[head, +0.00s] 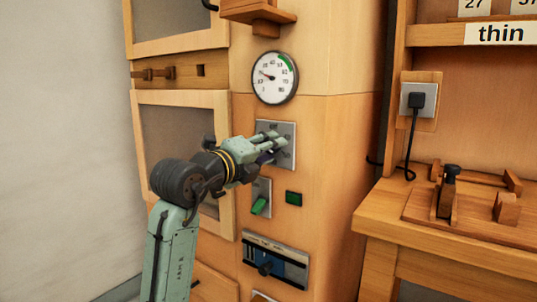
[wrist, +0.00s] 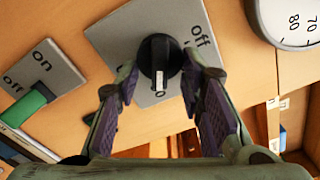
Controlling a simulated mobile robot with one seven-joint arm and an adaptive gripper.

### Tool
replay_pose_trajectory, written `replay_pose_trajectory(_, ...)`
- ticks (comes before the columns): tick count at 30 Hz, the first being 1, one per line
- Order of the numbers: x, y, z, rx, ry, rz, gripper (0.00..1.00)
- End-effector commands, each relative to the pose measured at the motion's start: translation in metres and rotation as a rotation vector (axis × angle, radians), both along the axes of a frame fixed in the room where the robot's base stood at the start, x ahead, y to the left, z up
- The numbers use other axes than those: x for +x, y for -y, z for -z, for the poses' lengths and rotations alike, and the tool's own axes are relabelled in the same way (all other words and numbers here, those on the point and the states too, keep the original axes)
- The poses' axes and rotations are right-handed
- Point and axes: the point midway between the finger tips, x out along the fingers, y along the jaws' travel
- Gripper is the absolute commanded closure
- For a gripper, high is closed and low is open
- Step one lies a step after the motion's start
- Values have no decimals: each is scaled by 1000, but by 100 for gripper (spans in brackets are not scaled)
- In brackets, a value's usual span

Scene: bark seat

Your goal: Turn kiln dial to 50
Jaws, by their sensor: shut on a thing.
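A black rotary knob (wrist: 158,55) with a white pointer line sits on a grey metal plate (wrist: 108,32) marked "off" on one side. In the wrist view the pointer aims down the picture at a mark ending in "0", the rest of which is hidden. My gripper (wrist: 160,75) is shut on the knob, one finger on each side. In the head view my gripper (head: 276,146) covers the knob and much of the plate (head: 289,129). The round white gauge (head: 274,78) above has a green arc at upper right; its needle points to the upper left.
Below the plate are a green rocker switch (head: 259,205), a small green indicator (head: 293,199) and a slider panel (head: 275,262). A wooden shelf (head: 258,10) juts out above the gauge. A workbench (head: 450,235) and a plugged socket (head: 418,100) stand at right.

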Motion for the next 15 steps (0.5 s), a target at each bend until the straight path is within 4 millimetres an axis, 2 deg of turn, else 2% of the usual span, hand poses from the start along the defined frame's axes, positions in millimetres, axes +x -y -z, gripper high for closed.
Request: replay_pose_trajectory(15,0,0,1,35,24,0,93)
